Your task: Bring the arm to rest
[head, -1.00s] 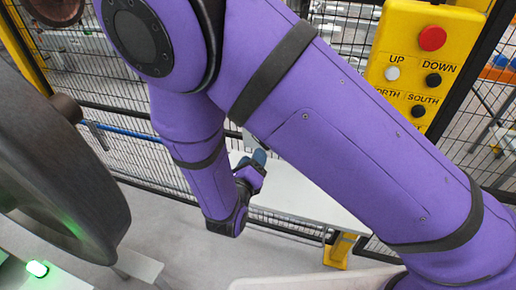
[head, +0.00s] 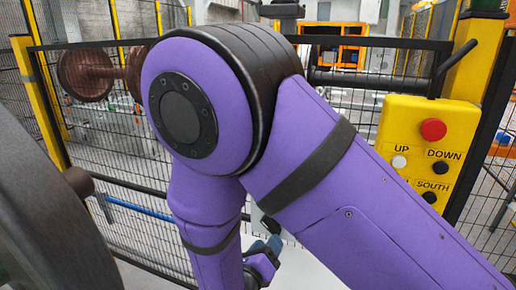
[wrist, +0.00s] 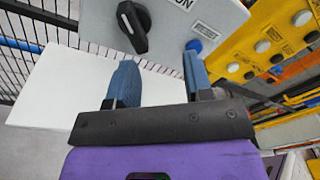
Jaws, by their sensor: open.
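My purple arm fills the middle of the head view, with its elbow high and the forearm hanging down. My gripper (wrist: 162,84) shows in the wrist view with its two blue fingers apart and nothing between them. In the head view only a small part of the gripper (head: 268,246) shows low behind the arm, and the rest is cut off or hidden. In the wrist view a grey control box (wrist: 165,25) with a black rotary knob (wrist: 133,26) and a blue button (wrist: 194,45) lies just beyond the fingertips. I cannot tell whether they touch.
A yellow pendant (head: 425,150) with a red button stands right of my arm; it also shows in the wrist view (wrist: 265,50). A dark wheel (head: 45,190) is close at the left. Mesh fencing (head: 130,225) runs behind. A white surface (wrist: 60,90) lies below the fingers.

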